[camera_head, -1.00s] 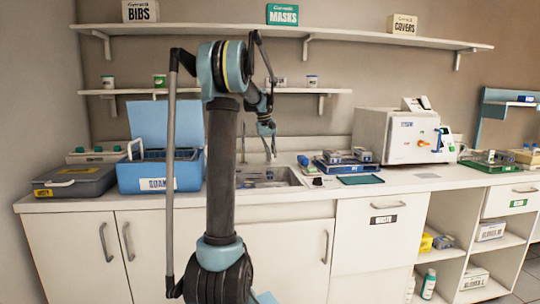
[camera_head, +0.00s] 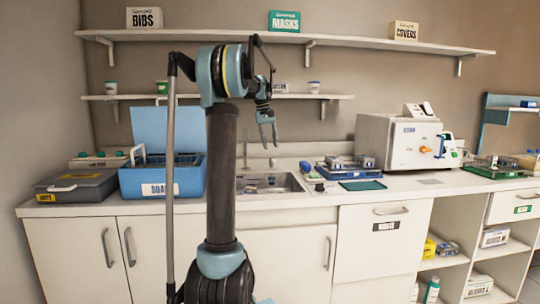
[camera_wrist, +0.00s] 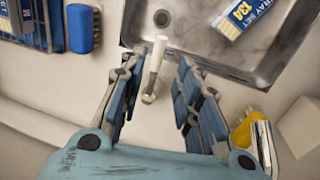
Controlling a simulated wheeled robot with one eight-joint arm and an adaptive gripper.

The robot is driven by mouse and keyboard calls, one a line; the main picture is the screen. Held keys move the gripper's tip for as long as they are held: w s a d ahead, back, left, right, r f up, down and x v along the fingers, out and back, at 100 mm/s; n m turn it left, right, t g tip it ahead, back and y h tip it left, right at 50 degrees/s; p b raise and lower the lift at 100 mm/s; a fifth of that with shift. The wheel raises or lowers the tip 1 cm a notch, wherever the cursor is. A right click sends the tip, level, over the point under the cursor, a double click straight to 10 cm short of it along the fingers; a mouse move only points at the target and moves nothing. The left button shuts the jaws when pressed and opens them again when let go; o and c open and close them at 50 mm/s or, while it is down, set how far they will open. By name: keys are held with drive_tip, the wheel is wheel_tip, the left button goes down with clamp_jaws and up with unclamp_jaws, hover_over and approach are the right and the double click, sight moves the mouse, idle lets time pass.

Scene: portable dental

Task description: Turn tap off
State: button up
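The tap shows in the wrist view as a pale spout (camera_wrist: 158,55) reaching over the sink edge, with a small round base (camera_wrist: 148,97) on the counter. My gripper (camera_wrist: 160,75) is open, with one blue-padded finger on each side of the tap in that picture. Nothing is held, and I cannot tell how far above the tap it is. In the head view my gripper (camera_head: 268,138) hangs above the sink (camera_head: 290,183), and a thin upright tap (camera_head: 245,150) shows just right of my arm. I cannot make out running water.
A blue box (camera_head: 160,183) and a grey case (camera_head: 75,187) stand left of the sink. Trays (camera_head: 347,172) and a white machine (camera_head: 400,140) stand right. The wrist view shows a blue sponge-like block (camera_wrist: 80,28), a labelled pack (camera_wrist: 240,15) in the sink and a yellow item (camera_wrist: 243,130).

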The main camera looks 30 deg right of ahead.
drive_tip(key=shift+w+a+r, duration=0.1)
drive_tip(key=shift+a+r, duration=0.1)
drive_tip(key=shift+r, duration=0.85)
drive_tip(key=shift+w+a+r, duration=0.1)
drive_tip(key=shift+a+r, duration=0.1)
drive_tip(key=shift+r, duration=0.85)
drive_tip(key=shift+s, duration=0.1)
